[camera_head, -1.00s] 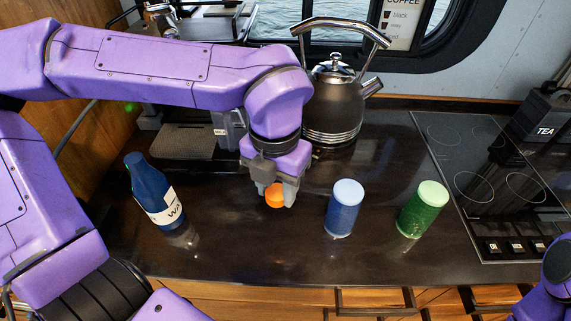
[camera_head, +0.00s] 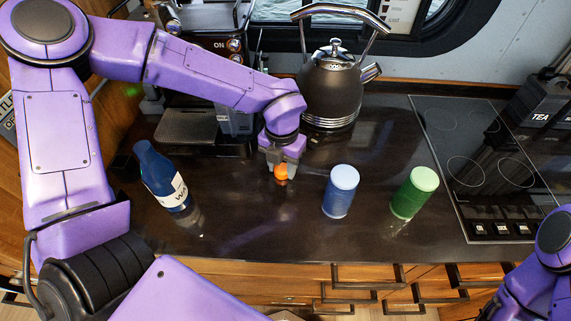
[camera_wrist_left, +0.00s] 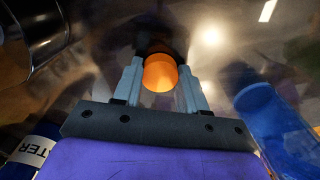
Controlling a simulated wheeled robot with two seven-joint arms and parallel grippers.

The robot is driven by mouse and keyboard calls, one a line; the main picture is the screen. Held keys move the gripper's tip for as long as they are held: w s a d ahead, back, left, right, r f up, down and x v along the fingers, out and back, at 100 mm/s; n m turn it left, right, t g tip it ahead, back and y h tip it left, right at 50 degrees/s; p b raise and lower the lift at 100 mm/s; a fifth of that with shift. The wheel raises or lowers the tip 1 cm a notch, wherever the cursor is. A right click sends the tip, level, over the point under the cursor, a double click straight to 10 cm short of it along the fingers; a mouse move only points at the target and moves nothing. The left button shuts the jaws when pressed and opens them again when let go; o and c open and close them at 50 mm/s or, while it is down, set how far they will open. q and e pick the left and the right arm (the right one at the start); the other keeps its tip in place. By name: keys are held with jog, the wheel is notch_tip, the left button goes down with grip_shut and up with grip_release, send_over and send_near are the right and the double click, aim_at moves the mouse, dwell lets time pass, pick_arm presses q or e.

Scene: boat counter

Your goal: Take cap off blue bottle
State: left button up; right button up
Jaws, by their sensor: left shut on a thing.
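The blue bottle (camera_head: 161,176) with a white label stands on the dark counter at the left of the head view, its neck bare with no cap on it. Part of its label also shows at the lower left of the left wrist view (camera_wrist_left: 35,150). My left gripper (camera_head: 281,169) is to the right of the bottle, low over the counter. It is shut on an orange cap (camera_wrist_left: 160,73), seen between the two fingers in the left wrist view. I cannot tell whether the cap touches the counter. My right gripper is not in view.
A blue canister (camera_head: 340,192) and a green canister (camera_head: 413,194) stand to the right of the left gripper. A kettle (camera_head: 331,90) stands behind it. A cooktop (camera_head: 470,150) is at the right, and a coffee machine (camera_head: 205,130) is behind the bottle. The counter's front strip is clear.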

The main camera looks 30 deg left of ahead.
aim_at(283, 168)
pick_arm(q)
jog(key=shift+f, duration=0.15)
jog(key=o, duration=1.2)
jog(key=shift+c, duration=0.2)
jog(key=shift+r, duration=0.4)
notch_tip(283, 168, up, 12)
jog(key=b, duration=0.1)
jog(key=shift+f+b, duration=0.2)
jog(key=shift+b, duration=0.1)
